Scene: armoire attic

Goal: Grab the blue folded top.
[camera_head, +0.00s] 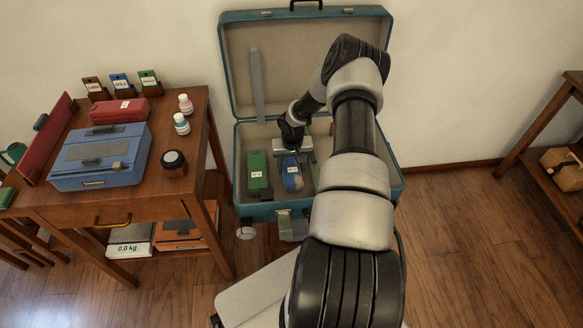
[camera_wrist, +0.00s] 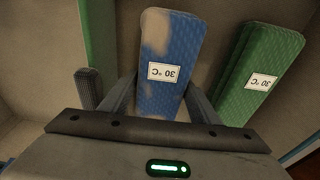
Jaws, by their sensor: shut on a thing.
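The blue folded top (camera_head: 292,181) lies in the open teal suitcase (camera_head: 262,212), with a white label and some pale patches on it. In the wrist view the blue folded top (camera_wrist: 167,62) sits between the two fingers of my gripper (camera_wrist: 160,95), its label reading 30 °C. My gripper (camera_head: 292,160) is shut on the blue top, reaching down from above; the finger contact is partly hidden. A green folded top (camera_head: 257,172) with a similar label lies beside it to the left; it also shows in the wrist view (camera_wrist: 262,72) at the right.
The suitcase lid (camera_head: 300,62) stands open behind. A wooden table (camera_head: 199,125) at the left holds a blue case (camera_head: 98,160), a red box (camera_head: 118,110), small bottles and a dark round jar (camera_head: 174,162). A shelf (camera_head: 566,120) stands at the far right. Open floor lies between.

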